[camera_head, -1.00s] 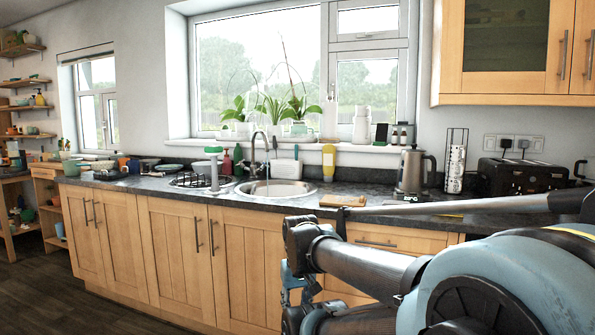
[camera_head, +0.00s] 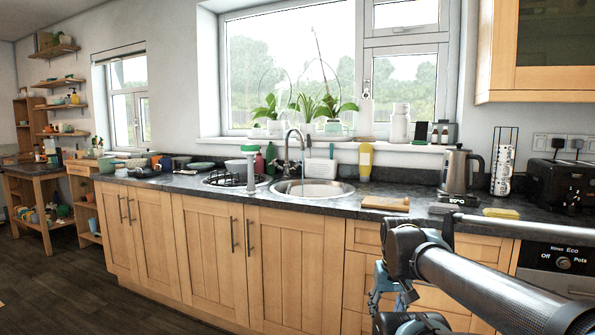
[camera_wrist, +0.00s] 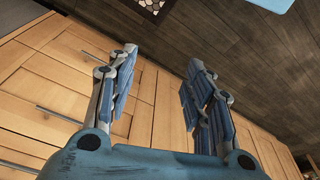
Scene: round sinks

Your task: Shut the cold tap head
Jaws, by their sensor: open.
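The grey tap (camera_head: 288,152) with a curved spout stands behind the round metal sink (camera_head: 312,188) in the head view. Its heads are too small in this view to tell the cold one from the hot one. My gripper (camera_wrist: 162,68) is open and empty in the wrist view, with its two blue-grey fingers spread apart. It points at the cupboard fronts and the wooden floor, with no tap in that view. The fingers are mostly hidden there.
The dark worktop (camera_head: 335,207) runs along the wall above wooden cupboards (camera_head: 215,257). A wooden board (camera_head: 386,204), a kettle (camera_head: 456,172) and a toaster (camera_head: 560,185) stand right of the sink. Bottles and a drainer flank the tap. The floor (camera_head: 70,285) at left is clear.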

